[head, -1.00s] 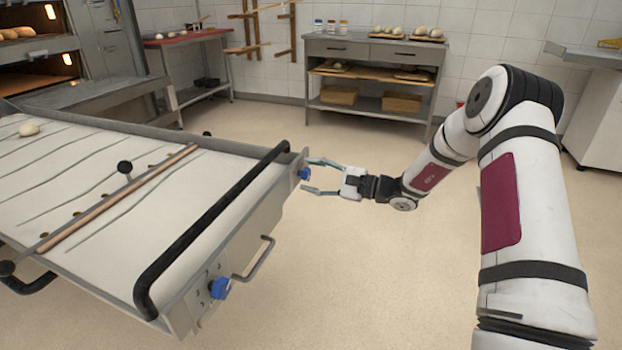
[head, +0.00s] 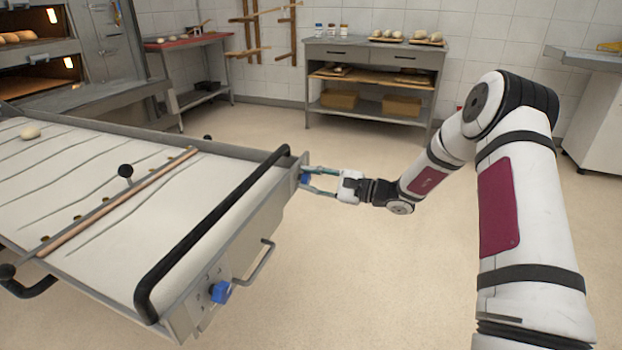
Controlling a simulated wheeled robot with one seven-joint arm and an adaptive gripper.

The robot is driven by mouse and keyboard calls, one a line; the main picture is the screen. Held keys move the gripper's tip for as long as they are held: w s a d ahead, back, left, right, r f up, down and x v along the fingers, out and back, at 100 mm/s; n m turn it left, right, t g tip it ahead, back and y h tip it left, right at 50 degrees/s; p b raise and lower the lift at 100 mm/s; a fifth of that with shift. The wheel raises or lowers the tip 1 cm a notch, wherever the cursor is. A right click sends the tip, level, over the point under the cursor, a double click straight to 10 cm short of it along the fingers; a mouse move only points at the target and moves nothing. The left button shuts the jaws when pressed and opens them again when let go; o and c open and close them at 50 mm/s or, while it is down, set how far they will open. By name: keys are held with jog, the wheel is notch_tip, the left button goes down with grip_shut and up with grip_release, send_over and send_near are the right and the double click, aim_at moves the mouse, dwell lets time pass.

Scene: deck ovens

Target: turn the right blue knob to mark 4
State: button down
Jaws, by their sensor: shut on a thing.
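The right blue knob (head: 305,179) sits at the far end of the loader's end panel (head: 262,220). My gripper (head: 311,181) reaches it from the right, and its two fingers are shut on the knob. The fingers partly cover the knob, so its pointer and any marks around it cannot be read. A second blue knob (head: 220,292) is at the near end of the same panel, with small dark marks beside it. My gripper is well away from that one.
A black bar handle (head: 215,225) runs along the top of the loader's end, and a grey pull handle (head: 262,262) sticks out between the knobs. A steel worktable (head: 375,50) with dough stands at the back wall. The floor (head: 390,280) to the right of the loader is clear.

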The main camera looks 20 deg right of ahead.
jog(key=m+p, duration=0.3)
jog(key=shift+d+r+m, duration=0.1)
jog(key=shift+r+m, duration=0.1)
jog(key=shift+m, duration=0.1)
jog(key=m+p, duration=0.3)
jog(key=m, duration=0.1)
jog(key=shift+w+m, duration=0.1)
jog(key=shift+m, duration=0.2)
jog(key=m+p, duration=0.2)
jog(key=m, duration=0.1)
jog(key=shift+f+m, duration=0.15)
jog(key=shift+m, duration=0.15)
jog(key=m+p, duration=0.1)
jog(key=m, duration=0.3)
jog(key=shift+p, duration=0.35)
jog(key=m, duration=0.5)
jog(key=shift+f+p, duration=0.15)
jog(key=shift+p, duration=0.25)
jog(key=m, duration=0.3)
jog(key=shift+m, duration=0.3)
jog(key=m, duration=0.4)
jog(key=shift+p, duration=0.35)
jog(key=shift+f+m, duration=0.1)
jog(key=shift+m, duration=1.7)
jog(key=shift+s, duration=0.2)
